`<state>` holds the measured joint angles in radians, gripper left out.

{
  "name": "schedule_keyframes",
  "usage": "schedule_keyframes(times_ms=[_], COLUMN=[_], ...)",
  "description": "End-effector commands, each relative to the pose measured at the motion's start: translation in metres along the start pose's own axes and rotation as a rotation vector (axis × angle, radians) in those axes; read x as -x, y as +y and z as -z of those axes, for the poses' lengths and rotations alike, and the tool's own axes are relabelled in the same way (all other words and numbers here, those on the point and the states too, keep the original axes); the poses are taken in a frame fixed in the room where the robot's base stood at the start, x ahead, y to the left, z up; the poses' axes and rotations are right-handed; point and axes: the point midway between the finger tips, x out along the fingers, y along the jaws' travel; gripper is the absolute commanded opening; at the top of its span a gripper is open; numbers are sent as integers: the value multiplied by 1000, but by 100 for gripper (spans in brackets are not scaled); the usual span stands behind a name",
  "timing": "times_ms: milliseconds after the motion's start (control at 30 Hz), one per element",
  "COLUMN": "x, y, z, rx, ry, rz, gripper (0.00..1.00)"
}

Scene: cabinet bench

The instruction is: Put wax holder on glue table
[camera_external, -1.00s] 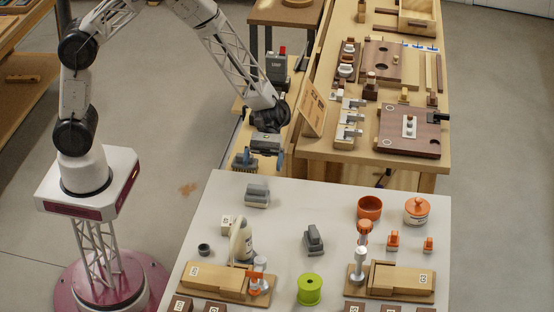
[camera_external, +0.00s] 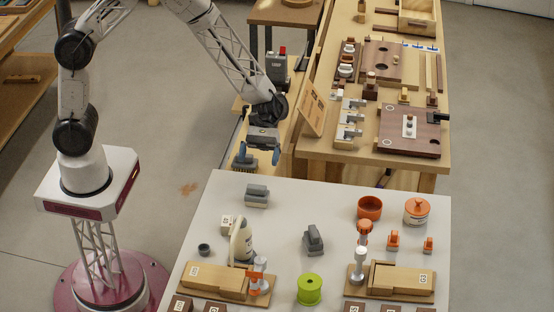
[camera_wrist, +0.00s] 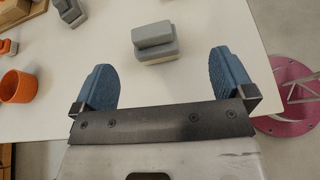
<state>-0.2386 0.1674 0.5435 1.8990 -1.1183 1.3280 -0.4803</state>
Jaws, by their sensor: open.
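My gripper (camera_external: 258,156) is open and empty, with its two blue fingers apart, beyond the far edge of the white table (camera_external: 300,205). In the wrist view my gripper (camera_wrist: 164,68) has a two-level grey block (camera_wrist: 156,42) ahead of it, between the finger directions and not touched. That grey block (camera_external: 257,195) lies near the table's far left part. A second grey block (camera_external: 313,240) stands mid-table. A white glue-like bottle (camera_external: 242,240) stands at the left of this table. I cannot tell from labels which piece is the wax holder or which table is the glue table.
An orange bowl (camera_external: 369,208) and orange-lidded jar (camera_external: 417,211) stand at the right. A green spool (camera_external: 310,289) and wooden boxes (camera_external: 213,280) are in front. A wooden workbench (camera_external: 350,150) with fixtures stands behind.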

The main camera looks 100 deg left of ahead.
Motion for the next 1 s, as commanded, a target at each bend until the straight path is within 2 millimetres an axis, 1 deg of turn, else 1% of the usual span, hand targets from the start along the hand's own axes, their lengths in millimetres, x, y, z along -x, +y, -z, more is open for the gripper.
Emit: schedule_keyframes(times_ms=[33, 167, 267, 500, 800, 1000], x=[1, 5, 8, 17, 32, 42], y=[-5, -22, -38, -82, -141, -182], z=[-10, -37, -59, -109, -160, -187], rx=[-26, -110, -187, -382, -631, -795], ry=[18, 76, 130, 263, 432, 544], rz=[12, 54, 93, 189, 307, 386], gripper=[100, 100, 100, 100, 100, 100])
